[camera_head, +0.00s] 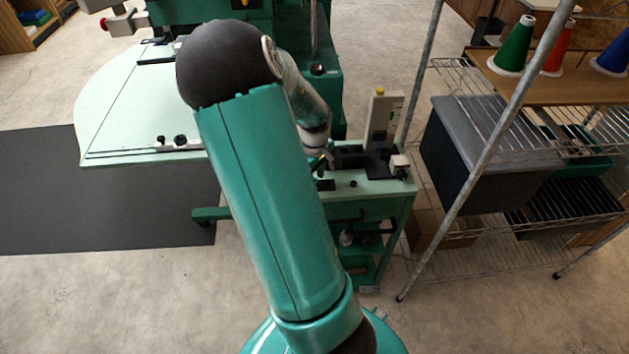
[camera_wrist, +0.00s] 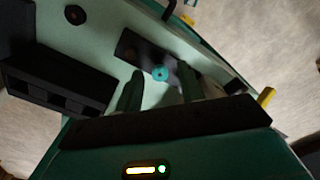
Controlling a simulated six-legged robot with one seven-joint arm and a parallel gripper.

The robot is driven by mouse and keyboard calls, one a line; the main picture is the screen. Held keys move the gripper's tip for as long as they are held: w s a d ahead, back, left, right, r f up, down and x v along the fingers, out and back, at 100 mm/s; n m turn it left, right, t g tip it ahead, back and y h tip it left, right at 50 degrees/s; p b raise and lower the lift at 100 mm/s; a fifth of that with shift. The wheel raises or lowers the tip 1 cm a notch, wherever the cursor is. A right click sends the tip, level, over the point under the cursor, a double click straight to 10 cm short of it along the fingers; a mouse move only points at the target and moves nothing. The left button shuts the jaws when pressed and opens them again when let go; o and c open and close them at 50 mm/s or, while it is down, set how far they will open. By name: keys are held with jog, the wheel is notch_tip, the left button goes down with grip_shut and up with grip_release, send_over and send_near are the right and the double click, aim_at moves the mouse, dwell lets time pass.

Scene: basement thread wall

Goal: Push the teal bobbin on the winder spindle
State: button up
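In the wrist view a small round teal bobbin (camera_wrist: 160,73) with a dark centre shows on a dark winder base plate (camera_wrist: 137,47). I cannot tell how far down the spindle it sits. My gripper (camera_wrist: 159,79) has its two dark fingers apart, one on each side of the bobbin in the picture, with nothing visibly held. Whether the fingers touch the bobbin or stay above it is unclear. In the head view the winder's pale upright (camera_head: 383,118) with a yellow top stands on the green cart. My gripper (camera_head: 327,160) is mostly hidden behind my arm, left of the upright.
A black slotted tray (camera_wrist: 60,85) lies on the cart top in the wrist view. A wire shelf (camera_head: 490,225) with a dark bin (camera_head: 470,160) stands close on the right. A green sewing-machine table (camera_head: 130,110) is on the left.

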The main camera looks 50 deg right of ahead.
grip_shut()
jog(key=shift+r, duration=0.15)
jog(key=shift+r, duration=1.65)
